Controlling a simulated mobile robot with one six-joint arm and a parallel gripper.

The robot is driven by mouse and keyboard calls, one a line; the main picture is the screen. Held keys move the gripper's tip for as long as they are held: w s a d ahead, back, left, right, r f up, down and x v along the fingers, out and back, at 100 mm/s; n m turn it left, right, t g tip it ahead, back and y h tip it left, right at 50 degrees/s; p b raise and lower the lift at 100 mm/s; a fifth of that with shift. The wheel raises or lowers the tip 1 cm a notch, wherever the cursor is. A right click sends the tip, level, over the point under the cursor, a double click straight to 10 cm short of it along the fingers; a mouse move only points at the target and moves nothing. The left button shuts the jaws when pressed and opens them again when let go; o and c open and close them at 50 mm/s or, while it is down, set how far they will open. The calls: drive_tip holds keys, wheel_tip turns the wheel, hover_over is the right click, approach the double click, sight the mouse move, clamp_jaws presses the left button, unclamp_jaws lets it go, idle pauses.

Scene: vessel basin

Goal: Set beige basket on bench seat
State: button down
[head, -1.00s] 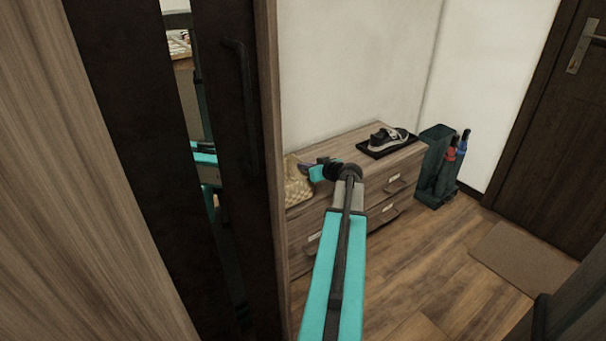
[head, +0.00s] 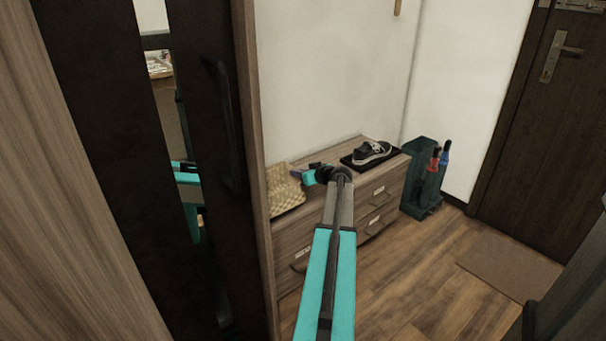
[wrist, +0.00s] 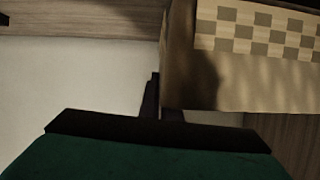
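The beige basket (head: 285,192), with a woven check pattern, is at the left end of the bench seat (head: 334,168), partly cut off by the door frame. It looks tilted; whether its base touches the seat I cannot tell. In the wrist view the basket (wrist: 262,75) fills the upper right. My gripper (head: 300,174) is at the basket's right side. In the wrist view the dark fingers (wrist: 162,105) are close together at the basket's edge and look shut on its wall; part of one finger is hidden.
A sneaker (head: 372,152) stands on a black tray (head: 358,161) at the seat's right part. A dark umbrella stand (head: 420,180) is beside the bench. A dark cabinet door with a handle (head: 222,125) is close on the left. Open floor (head: 420,265) lies in front, with a doormat (head: 508,266).

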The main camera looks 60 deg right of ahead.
drive_tip(key=w+d, duration=0.1)
drive_tip(key=d, duration=0.6)
drive_tip(key=shift+w+d+f+b, duration=0.3)
drive_tip(key=shift+f+b, duration=0.05)
drive_tip(key=shift+f+b, duration=0.4)
drive_tip(key=shift+f, duration=1.35)
drive_tip(key=c, duration=2)
unclamp_jaws()
drive_tip(key=p+v, duration=0.1)
drive_tip(key=v, duration=1.1)
